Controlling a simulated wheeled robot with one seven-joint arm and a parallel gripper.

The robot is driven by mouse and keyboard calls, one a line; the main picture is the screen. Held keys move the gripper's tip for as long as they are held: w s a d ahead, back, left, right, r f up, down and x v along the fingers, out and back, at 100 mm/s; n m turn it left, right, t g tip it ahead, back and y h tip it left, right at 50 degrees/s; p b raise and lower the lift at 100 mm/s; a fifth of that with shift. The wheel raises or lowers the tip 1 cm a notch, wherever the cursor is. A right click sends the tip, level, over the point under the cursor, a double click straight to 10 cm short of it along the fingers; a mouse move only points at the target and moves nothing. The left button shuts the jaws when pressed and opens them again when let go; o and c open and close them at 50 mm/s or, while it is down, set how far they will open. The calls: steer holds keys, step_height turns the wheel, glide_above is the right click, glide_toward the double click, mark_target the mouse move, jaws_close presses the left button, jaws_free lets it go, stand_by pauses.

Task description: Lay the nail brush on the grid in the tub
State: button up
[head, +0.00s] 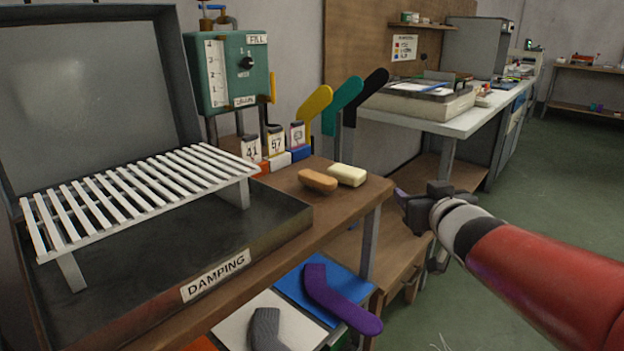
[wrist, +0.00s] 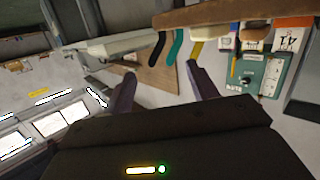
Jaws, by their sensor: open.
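A dark tub (head: 120,325) labelled DAMPING stands at the left in the head view. A white slatted grid (head: 150,192) stands in it on legs, its slats bare. Two small oblong pieces lie side by side on the wooden bench right of the tub: an orange-brown one (head: 318,180) and a cream one (head: 347,174). The brown one looks like the nail brush, but bristles are too small to make out. My gripper (head: 402,200) is right of both pieces, apart from them, beyond the bench edge. In the wrist view my gripper (wrist: 162,88) is open and empty.
A green box with a gauge (head: 235,75) stands behind the grid. Numbered tags and upright yellow, teal and black sock boards (head: 345,100) stand behind the two pieces. A purple sock shape (head: 335,300) lies on a lower shelf. A white table (head: 455,122) stands farther back.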

mark_target(333, 182)
steer(key=w+a+n+g+y, duration=0.1)
steer(key=a+n+y, duration=0.1)
steer(key=a+y, duration=0.2)
steer(key=w+a+f+n+g+y, duration=0.1)
steer(key=a+n+g+y, duration=0.1)
steer(key=a+n+y, duration=0.1)
steer(key=w+a+n+g+y+p, duration=0.1)
steer(key=a+n+g+y, duration=0.1)
steer(key=a+n+y, duration=0.1)
steer(key=shift+w+a+f+y, duration=0.1)
steer(key=shift+a+y, duration=0.3)
steer(key=shift+a, duration=0.2)
steer(key=shift+w+a+f+y, duration=0.1)
steer(key=shift+a+y, duration=0.3)
steer(key=shift+a, duration=0.15)
steer(key=shift+x, duration=0.85)
steer(key=x, duration=0.5)
steer(key=shift+w+a, duration=0.15)
steer(key=shift+w, duration=0.25)
steer(key=c, duration=1.1)
steer(key=shift+r, duration=0.1)
steer(key=shift+c, duration=0.2)
